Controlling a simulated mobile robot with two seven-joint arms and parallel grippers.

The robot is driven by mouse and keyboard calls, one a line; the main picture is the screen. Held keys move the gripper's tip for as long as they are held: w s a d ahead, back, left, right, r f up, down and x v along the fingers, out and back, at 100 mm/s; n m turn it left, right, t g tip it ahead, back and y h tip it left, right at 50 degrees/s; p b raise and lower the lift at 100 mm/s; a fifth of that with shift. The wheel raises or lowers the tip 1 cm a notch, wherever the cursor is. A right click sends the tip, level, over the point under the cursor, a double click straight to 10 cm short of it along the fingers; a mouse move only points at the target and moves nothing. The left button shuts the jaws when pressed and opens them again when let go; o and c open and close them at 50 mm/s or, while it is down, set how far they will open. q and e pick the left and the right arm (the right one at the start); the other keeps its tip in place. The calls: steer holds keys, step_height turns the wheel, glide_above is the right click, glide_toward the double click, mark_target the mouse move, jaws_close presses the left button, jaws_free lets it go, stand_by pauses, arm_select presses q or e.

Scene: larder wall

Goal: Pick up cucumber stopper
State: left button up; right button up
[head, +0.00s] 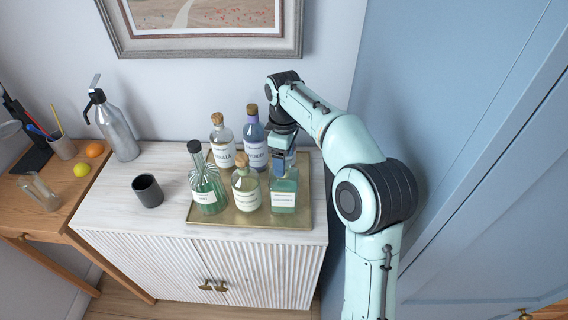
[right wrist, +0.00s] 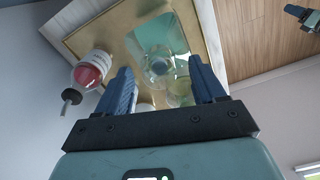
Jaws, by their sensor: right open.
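The cucumber bottle (head: 283,196), squarish with teal liquid and a white label, stands upright at the right front of the brass tray (head: 234,217). My right gripper (head: 280,168) is open, pointing down over this bottle's top in the head view, and hides its stopper. In the right wrist view my right gripper (right wrist: 163,87) has its two blue fingers apart with nothing clasped. A clear round bottle top (right wrist: 158,62) shows between and beyond them. I cannot tell the stopper itself there. A small dark and pale-green part, perhaps my left gripper (right wrist: 301,15), shows at the right wrist view's edge.
The tray also holds a mint bottle (head: 208,190), a cork-topped bottle (head: 246,188), a vanilla bottle (head: 221,145) and a lavender bottle (head: 253,141). A dark cup (head: 147,191) is left; a blue cupboard (head: 440,110) is right.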

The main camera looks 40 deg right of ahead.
steer(key=shift+w, duration=0.1)
steer(key=shift+c, duration=0.3)
steer(key=c, duration=1.1)
